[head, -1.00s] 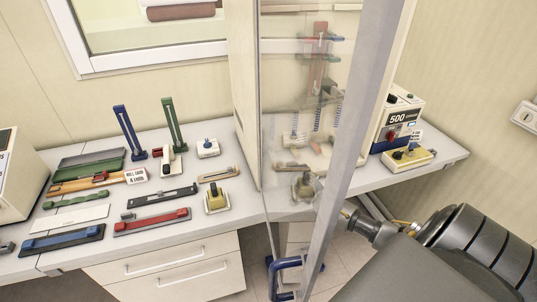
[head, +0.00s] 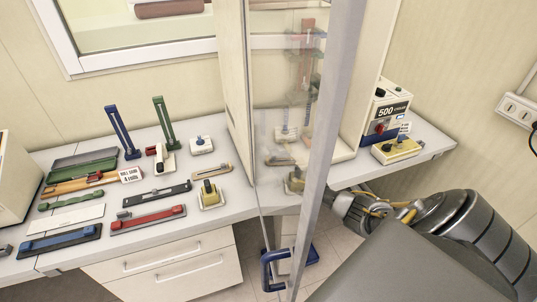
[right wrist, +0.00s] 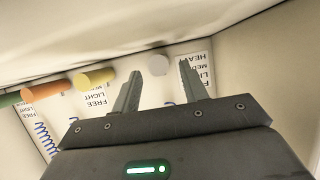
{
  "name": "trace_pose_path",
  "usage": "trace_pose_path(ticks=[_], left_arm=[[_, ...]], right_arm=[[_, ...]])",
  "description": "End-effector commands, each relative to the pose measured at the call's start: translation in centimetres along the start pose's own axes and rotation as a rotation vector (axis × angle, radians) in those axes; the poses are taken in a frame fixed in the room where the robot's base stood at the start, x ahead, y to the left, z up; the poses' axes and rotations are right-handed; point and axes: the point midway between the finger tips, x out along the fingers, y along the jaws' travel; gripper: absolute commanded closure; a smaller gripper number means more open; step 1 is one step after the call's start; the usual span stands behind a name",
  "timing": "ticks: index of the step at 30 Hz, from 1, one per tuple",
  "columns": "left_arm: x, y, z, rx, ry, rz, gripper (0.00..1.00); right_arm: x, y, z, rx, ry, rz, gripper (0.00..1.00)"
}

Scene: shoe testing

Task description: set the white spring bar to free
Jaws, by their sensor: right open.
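In the right wrist view my right gripper (right wrist: 158,88) is open, with its two fingers pointing up the picture. A round white bar end (right wrist: 158,64), likely the white spring bar, shows between the fingertips; I see no contact, but depth is hard to judge. A label card (right wrist: 196,72) beside it reads down from HEAVY and is partly hidden by the right finger. The bar's setting cannot be told. In the head view my right arm reaches to the cabinet's door frame, and its fingers are not clearly visible. My left gripper is in no view.
A yellow bar end (right wrist: 95,79) and an orange one (right wrist: 42,92) stick out left of the white one. A clear door (head: 280,130) with a blue handle (head: 275,268) stands at the cabinet. A 500-marked box (head: 388,112) is on the right counter. Several tools crowd the left counter.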

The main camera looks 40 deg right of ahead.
Motion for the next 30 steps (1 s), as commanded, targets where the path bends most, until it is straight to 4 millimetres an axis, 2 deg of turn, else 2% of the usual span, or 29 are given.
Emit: trace_pose_path(ticks=[11, 14, 21, 28, 30], left_arm=[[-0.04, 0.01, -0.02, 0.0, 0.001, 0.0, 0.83], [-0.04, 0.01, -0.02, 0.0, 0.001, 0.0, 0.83], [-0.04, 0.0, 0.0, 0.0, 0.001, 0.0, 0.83], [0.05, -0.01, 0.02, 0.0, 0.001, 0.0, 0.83], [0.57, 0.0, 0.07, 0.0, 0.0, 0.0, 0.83]], right_arm=[[0.43, 0.0, 0.02, 0.0, -0.001, 0.0, 0.56], [0.42, 0.0, 0.02, 0.0, -0.001, 0.0, 0.67], [0.42, 0.0, 0.01, 0.0, 0.0, 0.0, 0.98], [0.49, -0.07, 0.01, 0.0, 0.0, -0.001, 1.0], [0.97, -0.63, -0.12, 0.0, 0.002, -0.005, 1.0]])
